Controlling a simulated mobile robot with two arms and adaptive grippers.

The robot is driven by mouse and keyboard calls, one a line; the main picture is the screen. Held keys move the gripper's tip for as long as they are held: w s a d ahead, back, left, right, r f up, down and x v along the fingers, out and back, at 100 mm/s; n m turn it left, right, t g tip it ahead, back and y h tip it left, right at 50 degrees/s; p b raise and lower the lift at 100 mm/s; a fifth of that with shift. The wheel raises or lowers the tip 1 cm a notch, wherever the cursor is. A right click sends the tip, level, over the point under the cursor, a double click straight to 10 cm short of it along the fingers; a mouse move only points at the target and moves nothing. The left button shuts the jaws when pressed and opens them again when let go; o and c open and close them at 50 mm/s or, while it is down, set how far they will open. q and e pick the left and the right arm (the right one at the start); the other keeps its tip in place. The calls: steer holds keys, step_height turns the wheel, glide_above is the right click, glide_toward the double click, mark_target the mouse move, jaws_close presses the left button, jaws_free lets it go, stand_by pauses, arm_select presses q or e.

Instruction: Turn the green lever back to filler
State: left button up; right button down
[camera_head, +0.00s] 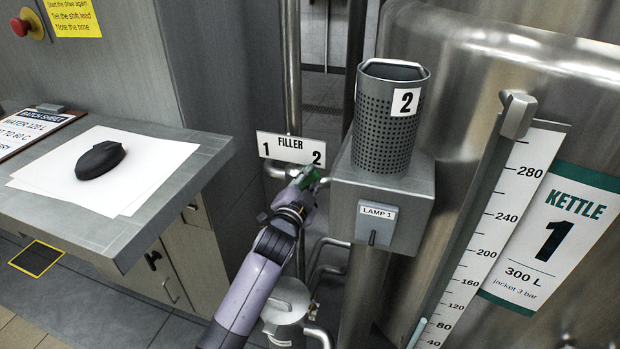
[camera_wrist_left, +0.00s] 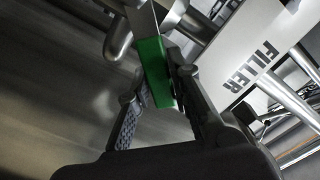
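The green lever (camera_head: 309,178) is on the pipe under the white FILLER sign (camera_head: 291,149), near the sign's "2" end. In the left wrist view the green lever (camera_wrist_left: 155,73) lies between the two fingers of my left gripper (camera_wrist_left: 160,92), which appear closed against its sides. In the head view my left gripper (camera_head: 303,189) reaches up to the lever from below and covers part of it. The FILLER sign (camera_wrist_left: 250,62) also shows in the wrist view, tilted, right of the lever. My right gripper is not in view.
A grey lamp box (camera_head: 383,207) with a perforated cylinder (camera_head: 385,130) marked 2 stands close right of the lever. Kettle 1 (camera_head: 470,60) fills the right side. A bench (camera_head: 150,215) with paper and a black mouse-like object (camera_head: 100,159) is at left.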

arm_select(q)
jaws_close()
stand_by(0.5)
steer(key=shift+a+r+n+p, duration=0.3)
steer(key=shift+r+n+p, duration=0.05)
steer(key=shift+n+p, duration=0.3)
steer(key=shift+w+a+r+n+p, duration=0.25)
steer(key=shift+a+r+n+p, duration=0.3)
steer(key=shift+n+p, duration=0.45)
steer(key=shift+w+a+r+n+p, duration=0.15)
steer(key=shift+a+n+p, duration=0.2)
steer(key=shift+n, duration=0.3)
steer(key=shift+w+a+n+p, duration=0.1)
steer(key=shift+a+n+p, duration=0.15)
steer(key=shift+a+n, duration=0.25)
steer(key=shift+w+a+n+p, duration=0.2)
steer(key=shift+a+n, duration=0.25)
steer(key=shift+n, duration=0.4)
steer(key=shift+w+a+n+p, duration=0.1)
steer(key=shift+a+n+p, duration=0.3)
steer(key=shift+n, duration=0.45)
